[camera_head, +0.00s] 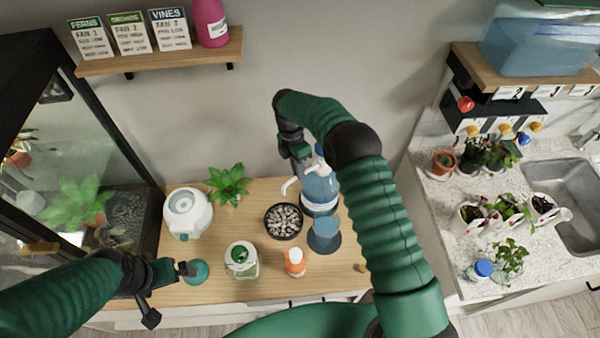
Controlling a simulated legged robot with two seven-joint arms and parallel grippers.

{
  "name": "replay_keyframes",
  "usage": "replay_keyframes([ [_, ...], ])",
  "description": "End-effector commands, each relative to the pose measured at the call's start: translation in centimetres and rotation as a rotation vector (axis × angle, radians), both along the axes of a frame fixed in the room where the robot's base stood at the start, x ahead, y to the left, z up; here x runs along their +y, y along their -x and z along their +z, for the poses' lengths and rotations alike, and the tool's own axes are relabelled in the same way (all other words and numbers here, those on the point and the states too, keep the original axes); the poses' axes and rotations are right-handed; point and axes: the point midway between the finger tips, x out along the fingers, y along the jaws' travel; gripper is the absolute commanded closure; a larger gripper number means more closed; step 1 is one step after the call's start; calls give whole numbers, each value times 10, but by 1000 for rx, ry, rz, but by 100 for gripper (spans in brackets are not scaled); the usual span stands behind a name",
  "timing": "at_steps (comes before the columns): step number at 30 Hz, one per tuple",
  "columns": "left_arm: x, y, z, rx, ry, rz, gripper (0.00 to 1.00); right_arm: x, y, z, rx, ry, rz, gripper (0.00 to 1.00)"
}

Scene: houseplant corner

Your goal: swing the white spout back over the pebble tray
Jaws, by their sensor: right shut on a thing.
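The white spout (290,184) sticks out to the left from the upper part of a blue water bottle dispenser (320,190). Its tip is near the back right edge of the round dark pebble tray (284,221), which is full of grey pebbles. My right gripper (306,164) reaches down from behind and is shut on the spout by the bottle; the contact is partly hidden. My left gripper (170,293) is at the front left of the wooden table, with its fingers apart and empty, beside a teal round thing (196,272).
A white round container (187,213), a green plant (228,184), a white and green jar (241,260) and an orange bottle (294,262) stand around the tray. A glass terrarium (70,150) is at left. A counter with pots and a sink (570,190) is at right.

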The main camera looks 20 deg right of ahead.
Motion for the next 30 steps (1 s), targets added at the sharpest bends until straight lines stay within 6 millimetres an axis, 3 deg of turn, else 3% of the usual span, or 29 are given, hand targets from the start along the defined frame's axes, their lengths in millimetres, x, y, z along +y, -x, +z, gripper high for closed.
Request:
replay_keyframes([
  [12, 0, 0, -1, 0, 0, 0, 0, 1, -4, 1, -9, -4, -14, 100],
  [13, 0, 0, -1, 0, 0, 0, 0, 1, -4, 1, -9, -4, -14, 86],
  [18, 0, 0, -1, 0, 0, 0, 0, 1, -3, 1, -8, -3, -12, 66],
  [26, 0, 0, -1, 0, 0, 0, 0, 1, -2, 1, -6, -2, -11, 66],
  [30, 0, 0, -6, 0, 0, 0, 0, 1, -5, 10, -9, -1, -11, 66],
])
